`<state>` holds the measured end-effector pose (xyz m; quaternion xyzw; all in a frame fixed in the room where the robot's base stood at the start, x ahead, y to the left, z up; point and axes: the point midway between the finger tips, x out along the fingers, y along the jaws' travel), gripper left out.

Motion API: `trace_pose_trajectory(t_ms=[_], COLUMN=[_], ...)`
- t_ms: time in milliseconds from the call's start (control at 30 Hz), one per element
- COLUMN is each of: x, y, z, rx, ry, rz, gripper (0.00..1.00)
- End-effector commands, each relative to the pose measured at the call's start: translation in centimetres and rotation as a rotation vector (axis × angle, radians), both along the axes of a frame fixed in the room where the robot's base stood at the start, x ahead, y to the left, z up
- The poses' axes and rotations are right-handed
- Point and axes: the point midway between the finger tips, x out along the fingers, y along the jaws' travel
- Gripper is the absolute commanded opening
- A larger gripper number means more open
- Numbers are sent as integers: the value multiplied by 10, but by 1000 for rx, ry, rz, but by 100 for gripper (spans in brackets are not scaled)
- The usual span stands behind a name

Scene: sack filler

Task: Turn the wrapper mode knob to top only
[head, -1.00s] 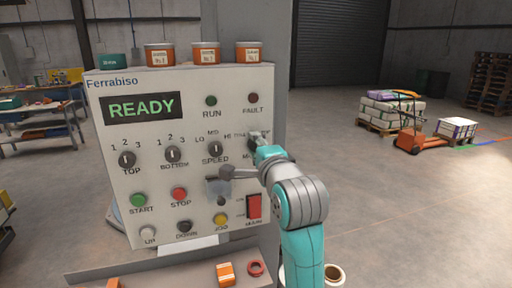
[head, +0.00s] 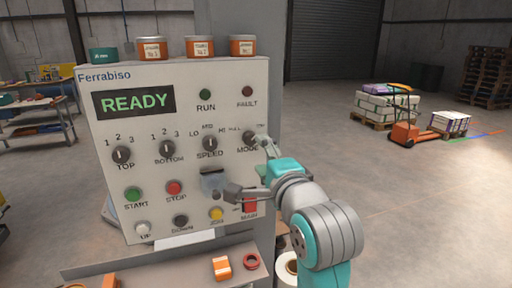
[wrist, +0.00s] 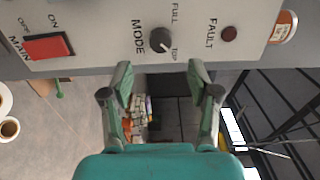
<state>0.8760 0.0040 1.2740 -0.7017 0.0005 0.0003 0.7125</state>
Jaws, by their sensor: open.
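The mode knob (head: 249,138) is a dark round knob at the right of the grey control panel, beside my upper finger in the head view. In the wrist view the knob (wrist: 160,39) sits above the gap between my fingers, with "FULL" and "TOP" printed beside it. Its pale pointer mark seems to lean toward "TOP". My gripper (head: 250,167) is open and empty at the panel's right side. In the wrist view its two fingers (wrist: 160,76) are spread wide, apart from the knob.
The speed knob (head: 210,143) is left of the mode knob. The red main switch (wrist: 48,46) and fault lamp (wrist: 229,34) flank it in the wrist view. A shelf (head: 197,269) below carries an orange box (head: 221,268).

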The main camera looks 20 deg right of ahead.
Motion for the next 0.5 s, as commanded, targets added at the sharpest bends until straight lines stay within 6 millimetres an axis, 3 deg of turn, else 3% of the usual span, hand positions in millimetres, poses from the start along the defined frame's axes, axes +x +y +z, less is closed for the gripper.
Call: trace_pose_trajectory(t_ms=[200,500], x=[-26,-32], y=[0,0], z=[0,0], rx=[0,0], ry=[0,1], rz=[0,0], gripper=[60,60])
